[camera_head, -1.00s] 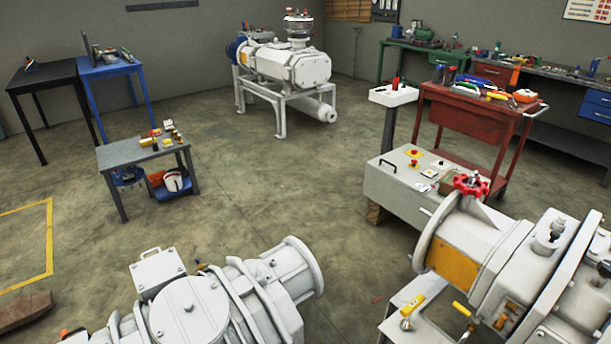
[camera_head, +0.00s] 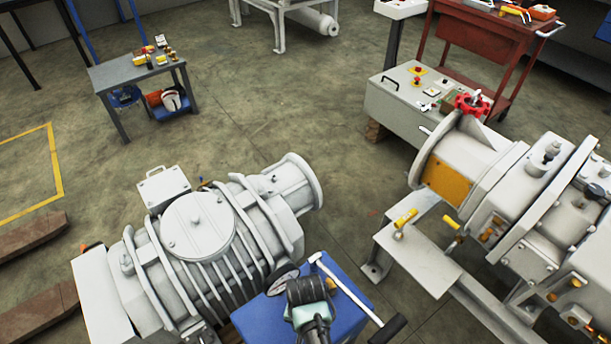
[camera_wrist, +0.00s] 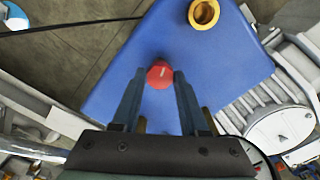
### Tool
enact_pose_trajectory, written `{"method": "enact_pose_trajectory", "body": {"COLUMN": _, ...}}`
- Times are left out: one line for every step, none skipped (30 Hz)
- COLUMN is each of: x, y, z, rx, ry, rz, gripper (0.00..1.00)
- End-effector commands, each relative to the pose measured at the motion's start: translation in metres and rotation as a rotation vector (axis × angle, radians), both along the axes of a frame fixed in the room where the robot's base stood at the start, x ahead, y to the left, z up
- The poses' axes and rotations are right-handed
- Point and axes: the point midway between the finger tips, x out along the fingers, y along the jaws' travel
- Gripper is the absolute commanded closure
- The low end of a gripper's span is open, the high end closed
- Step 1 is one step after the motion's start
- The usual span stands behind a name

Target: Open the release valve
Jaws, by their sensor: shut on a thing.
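In the wrist view, my gripper (camera_wrist: 159,80) reaches over a blue surface (camera_wrist: 225,72). Its two dark fingers are shut on a red, many-sided knob (camera_wrist: 160,70) with a pale mark on its face. A brass ring-shaped fitting (camera_wrist: 203,13) lies beyond the fingertips on the blue surface. The head view shows the blue surface (camera_head: 345,288) at the bottom, beside a ribbed white pump (camera_head: 198,228); the fingertips and knob cannot be made out there. Which part is the release valve is not clear. Yellow-handled valves (camera_head: 405,219) and a red handwheel (camera_head: 472,104) are on the right machine.
A round gauge (camera_head: 283,280) and a long light bar with a black end (camera_head: 350,290) are by the blue surface. A large white machine (camera_head: 505,190) stands at the right. A grey table (camera_head: 135,70) stands at the back left. Floor between them is open.

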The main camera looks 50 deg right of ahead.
Motion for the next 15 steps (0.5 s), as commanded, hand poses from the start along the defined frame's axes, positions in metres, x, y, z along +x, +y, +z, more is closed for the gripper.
{"method": "enact_pose_trajectory", "body": {"x": -0.0001, "y": 0.0002, "z": 0.003, "rx": 0.001, "ry": 0.001, "rz": 0.046, "gripper": 1.0}}
{"method": "enact_pose_trajectory", "body": {"x": -0.0001, "y": 0.0003, "z": 0.0029, "rx": 0.001, "ry": 0.002, "rz": 0.075, "gripper": 1.0}}
{"method": "enact_pose_trajectory", "body": {"x": 0.0, "y": 0.0003, "z": 0.0027, "rx": 0.001, "ry": 0.002, "rz": 0.112, "gripper": 1.0}}
{"method": "enact_pose_trajectory", "body": {"x": 0.0001, "y": 0.0003, "z": 0.0027, "rx": 0.001, "ry": 0.001, "rz": 0.141, "gripper": 1.0}}
{"method": "enact_pose_trajectory", "body": {"x": 0.0004, "y": 0.0002, "z": 0.0028, "rx": 0.001, "ry": 0.001, "rz": 0.17, "gripper": 1.0}}
{"method": "enact_pose_trajectory", "body": {"x": 0.0003, "y": 0.0002, "z": 0.0027, "rx": 0.001, "ry": 0.001, "rz": 0.207, "gripper": 1.0}}
{"method": "enact_pose_trajectory", "body": {"x": 0.0001, "y": 0.0003, "z": 0.0025, "rx": 0.001, "ry": 0.002, "rz": 0.236, "gripper": 1.0}}
{"method": "enact_pose_trajectory", "body": {"x": 0.0001, "y": 0.0004, "z": 0.0024, "rx": 0.001, "ry": 0.002, "rz": 0.265, "gripper": 1.0}}
{"method": "enact_pose_trajectory", "body": {"x": 0.0001, "y": 0.0002, "z": 0.0024, "rx": 0.001, "ry": 0.001, "rz": 0.302, "gripper": 1.0}}
{"method": "enact_pose_trajectory", "body": {"x": 0.0002, "y": 0.0001, "z": 0.0024, "rx": 0.001, "ry": 0.001, "rz": 0.33, "gripper": 1.0}}
{"method": "enact_pose_trajectory", "body": {"x": 0.0002, "y": 0.0, "z": 0.0023, "rx": 0.001, "ry": 0.001, "rz": 0.359, "gripper": 1.0}}
{"method": "enact_pose_trajectory", "body": {"x": 0.0, "y": 0.0, "z": 0.002, "rx": 0.001, "ry": 0.001, "rz": 0.397, "gripper": 1.0}}
{"method": "enact_pose_trajectory", "body": {"x": -0.0002, "y": 0.0001, "z": 0.0019, "rx": 0.001, "ry": 0.001, "rz": 0.425, "gripper": 1.0}}
{"method": "enact_pose_trajectory", "body": {"x": -0.0003, "y": 0.0001, "z": 0.0019, "rx": 0.001, "ry": 0.002, "rz": 0.453, "gripper": 1.0}}
{"method": "enact_pose_trajectory", "body": {"x": -0.0002, "y": 0.0, "z": 0.0019, "rx": 0.001, "ry": 0.001, "rz": 0.491, "gripper": 1.0}}
